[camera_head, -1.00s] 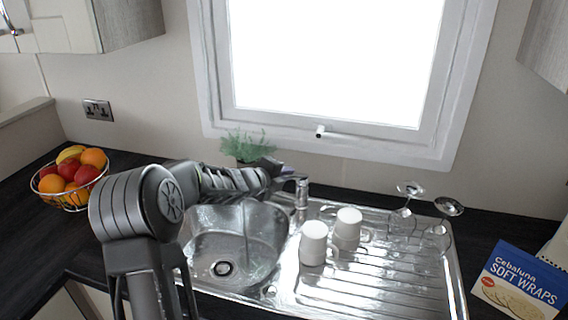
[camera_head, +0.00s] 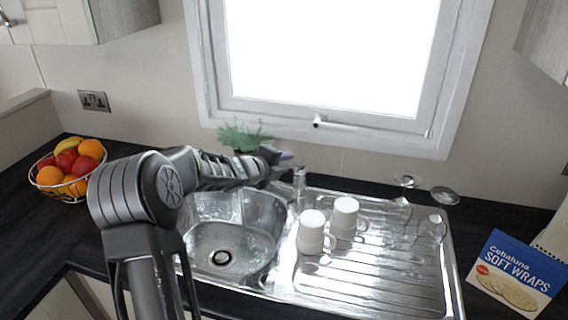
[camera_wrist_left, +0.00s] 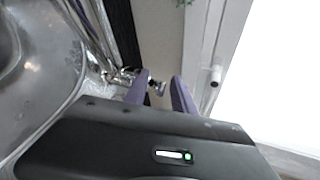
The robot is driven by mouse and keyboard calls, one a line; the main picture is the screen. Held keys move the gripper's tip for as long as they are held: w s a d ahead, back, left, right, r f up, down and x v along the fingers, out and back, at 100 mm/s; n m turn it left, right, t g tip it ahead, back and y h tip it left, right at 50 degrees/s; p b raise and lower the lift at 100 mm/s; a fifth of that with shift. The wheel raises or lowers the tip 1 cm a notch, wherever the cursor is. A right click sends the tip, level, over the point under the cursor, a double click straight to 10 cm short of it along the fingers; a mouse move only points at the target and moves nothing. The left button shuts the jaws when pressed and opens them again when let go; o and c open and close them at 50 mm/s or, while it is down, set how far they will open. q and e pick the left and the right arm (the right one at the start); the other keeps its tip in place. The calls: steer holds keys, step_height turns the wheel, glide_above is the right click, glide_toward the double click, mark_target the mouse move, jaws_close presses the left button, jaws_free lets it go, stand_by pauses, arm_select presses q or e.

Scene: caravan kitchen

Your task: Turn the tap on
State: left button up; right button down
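The chrome tap (camera_head: 299,186) stands at the back of the steel sink (camera_head: 265,285), beside the bowl; my left arm partly hides its spout. A faint clear streak (camera_head: 242,210) drops into the bowl and looks like running water. My left gripper (camera_head: 286,161) is just left of and behind the tap's top. In the left wrist view, the purple fingers of my left gripper (camera_wrist_left: 160,85) are apart, with a small chrome piece of the tap (camera_wrist_left: 157,87) showing between or beyond them. I cannot tell whether they touch it. My right gripper is out of view.
Two white mugs (camera_head: 312,232) and glasses (camera_head: 436,222) stand on the drainer. A plant (camera_head: 243,137) is behind the gripper, under the window. A fruit bowl (camera_head: 68,190) is at the left, a wraps box (camera_head: 512,275) at the right.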

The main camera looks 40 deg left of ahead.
arm_select(q)
steer(key=v, duration=0.7)
steer(key=shift+s+b, duration=0.3)
steer(key=shift+s, duration=0.05)
steer(key=shift+r, duration=0.1)
